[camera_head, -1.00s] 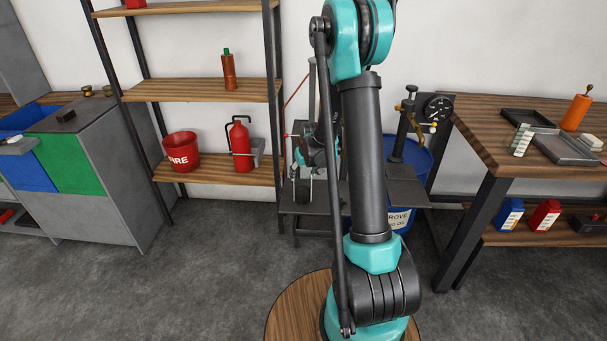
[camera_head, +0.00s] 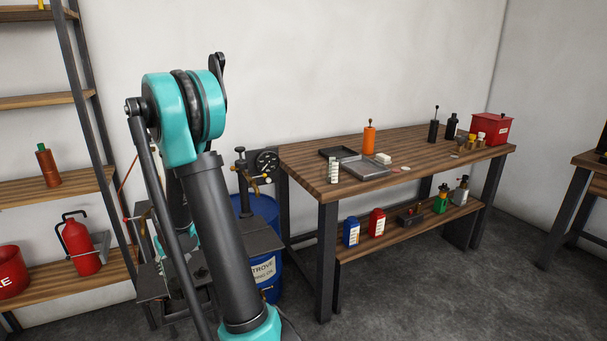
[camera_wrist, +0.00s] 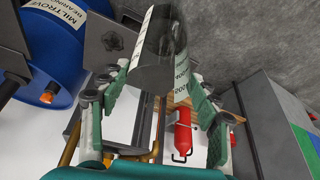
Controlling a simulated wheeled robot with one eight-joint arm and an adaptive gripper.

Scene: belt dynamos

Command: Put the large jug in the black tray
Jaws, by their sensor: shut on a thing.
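In the wrist view, my gripper (camera_wrist: 160,78) is shut on a dark grey, rounded vessel, which I take to be the large jug (camera_wrist: 158,50). Its outline is partly hidden by the fingers, and its handle is not clear. In the head view my arm hides most of the gripper and the jug, in front of the blue drum and the stand. The black tray (camera_head: 328,154) lies flat on the wooden workbench at its left end, to the right of my arm and apart from the gripper.
The blue drum (camera_head: 265,275) stands left of the workbench (camera_head: 440,143). A shelf with a red extinguisher (camera_head: 80,245) is at left.

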